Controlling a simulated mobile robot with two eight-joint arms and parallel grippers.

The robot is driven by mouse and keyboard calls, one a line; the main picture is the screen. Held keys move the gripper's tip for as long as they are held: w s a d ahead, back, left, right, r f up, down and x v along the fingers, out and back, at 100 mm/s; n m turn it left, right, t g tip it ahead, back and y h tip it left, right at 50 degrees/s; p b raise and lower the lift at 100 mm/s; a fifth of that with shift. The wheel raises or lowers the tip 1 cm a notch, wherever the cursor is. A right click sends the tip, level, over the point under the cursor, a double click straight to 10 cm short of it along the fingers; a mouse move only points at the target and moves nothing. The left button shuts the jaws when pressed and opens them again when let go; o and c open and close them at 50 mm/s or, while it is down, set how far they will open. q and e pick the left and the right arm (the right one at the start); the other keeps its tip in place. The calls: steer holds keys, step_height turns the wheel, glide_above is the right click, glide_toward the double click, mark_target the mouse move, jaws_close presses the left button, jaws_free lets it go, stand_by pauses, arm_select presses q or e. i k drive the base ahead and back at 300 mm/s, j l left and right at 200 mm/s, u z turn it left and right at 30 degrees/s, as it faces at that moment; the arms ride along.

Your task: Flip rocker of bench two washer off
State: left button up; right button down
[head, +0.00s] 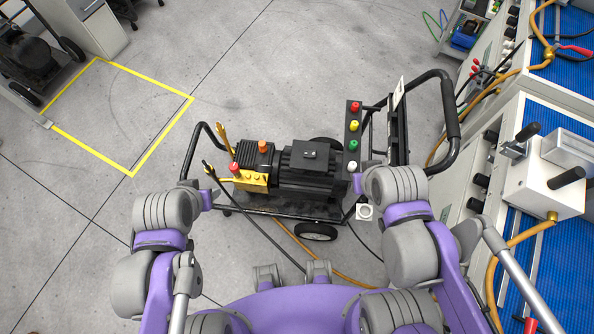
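A pressure washer (313,182) stands on the floor ahead of me, with a black motor, a yellow pump and a wheeled black frame. A dark panel (352,140) on its right side carries red, yellow, green and white round parts. A black box (310,155) sits on top of the motor; I cannot make out which part is the rocker. My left gripper (208,198) is beside the washer's left end. My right gripper (357,184) is close to the washer's right side, below the panel; contact is unclear. The fingers of both are too small or hidden to judge.
Benches with blue tops (570,70) and equipment line the right side. A black push handle (450,110) rises at the washer's right. Hoses (285,240) run over the floor below it. A yellow-outlined floor area (186,110) at the left is empty. Another machine (30,55) stands upper left.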

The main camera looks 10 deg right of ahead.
mark_target(307, 154)
steer(key=i+j+z, duration=0.1)
steer(key=j+z, duration=0.65)
steer(key=j, duration=0.15)
